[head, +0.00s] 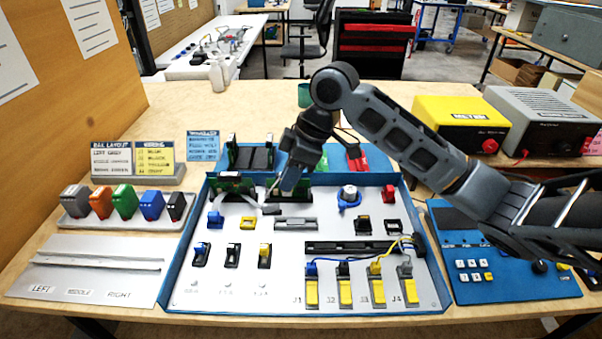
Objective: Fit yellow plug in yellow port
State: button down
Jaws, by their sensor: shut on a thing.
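A yellow plug end (375,268) with a yellow wire sits at the top of the J3 block; the wire runs right to the tray's edge. The yellow-topped J3 block (377,292) is in the front row with its similar neighbours. A separate small yellow part (249,223) lies on the left middle of the panel; I cannot tell if it is a port. My gripper (279,193) points down over the back of the panel, by a dark slot and the end of a white ribbon cable (238,196). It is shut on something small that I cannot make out.
The blue-edged tray (176,262) holds several switches, a round knob (349,194) and a long black rail (350,248). Coloured modules (123,202) stand at the left. My arm spans the right side above a blue keypad board (505,292). A yellow meter (460,118) stands behind.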

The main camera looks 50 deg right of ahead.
jog(key=w+a+p, duration=0.1)
jog(key=w+a, duration=0.4)
jog(key=w, duration=0.3)
jog(key=shift+a+f+p, duration=0.15)
jog(key=shift+a+p, duration=0.2)
jog(key=shift+p, duration=0.05)
dwell(0.6)
jog(key=shift+f, duration=0.2)
dwell(0.4)
jog(key=shift+f+b, duration=2.25)
jog(key=shift+f, duration=1.5)
jog(key=shift+f+b, duration=0.55)
jog(key=shift+f, duration=0.6)
jog(key=c, duration=0.7)
grip_release()
jog(key=shift+r, duration=0.15)
